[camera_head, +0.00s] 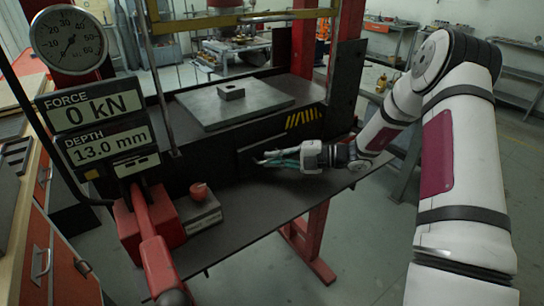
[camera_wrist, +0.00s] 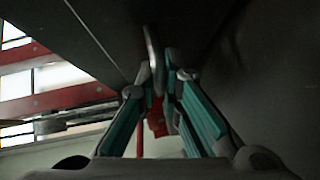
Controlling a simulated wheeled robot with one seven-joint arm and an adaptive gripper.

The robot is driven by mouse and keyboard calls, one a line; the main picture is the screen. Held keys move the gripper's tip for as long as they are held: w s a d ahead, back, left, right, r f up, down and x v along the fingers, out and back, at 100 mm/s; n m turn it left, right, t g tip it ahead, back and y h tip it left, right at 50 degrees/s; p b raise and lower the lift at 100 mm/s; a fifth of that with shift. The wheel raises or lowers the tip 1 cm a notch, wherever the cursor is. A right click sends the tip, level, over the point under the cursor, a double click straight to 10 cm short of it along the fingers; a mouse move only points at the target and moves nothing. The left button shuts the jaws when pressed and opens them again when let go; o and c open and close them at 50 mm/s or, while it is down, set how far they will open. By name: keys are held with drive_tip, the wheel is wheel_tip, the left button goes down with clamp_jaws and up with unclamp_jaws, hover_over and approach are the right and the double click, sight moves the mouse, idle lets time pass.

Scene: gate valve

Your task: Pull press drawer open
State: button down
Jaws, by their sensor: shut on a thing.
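The press drawer (camera_head: 245,165) is a dark front low in the press body, below the yellow-black hazard stripes, at the middle of the head view. How far it stands out is too dark to tell. My gripper (camera_head: 262,160) reaches it from the right, with its teal fingers lying level against the front. In the wrist view, my gripper (camera_wrist: 160,82) is shut on a thin grey handle (camera_wrist: 152,50) that runs between the fingertips. The handle is hidden in the head view by the fingers and shadow.
A grey plate (camera_head: 235,101) with a small block (camera_head: 230,91) lies on the press bed. A display reading 0 kN and 13.0 mm (camera_head: 100,125), a red lever (camera_head: 155,250) and a red-knobbed box (camera_head: 198,212) stand at left. The dark tabletop (camera_head: 255,215) before the drawer is clear.

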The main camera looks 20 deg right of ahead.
drive_tip(key=s+d+p, duration=0.3)
drive_tip(key=s, duration=0.7)
drive_tip(key=s+d+p, duration=0.3)
drive_tip(key=s+d, duration=0.1)
drive_tip(key=s, duration=0.7)
drive_tip(key=shift+s, duration=0.25)
drive_tip(key=c, duration=1.7)
unclamp_jaws()
drive_tip(key=v, duration=1.2)
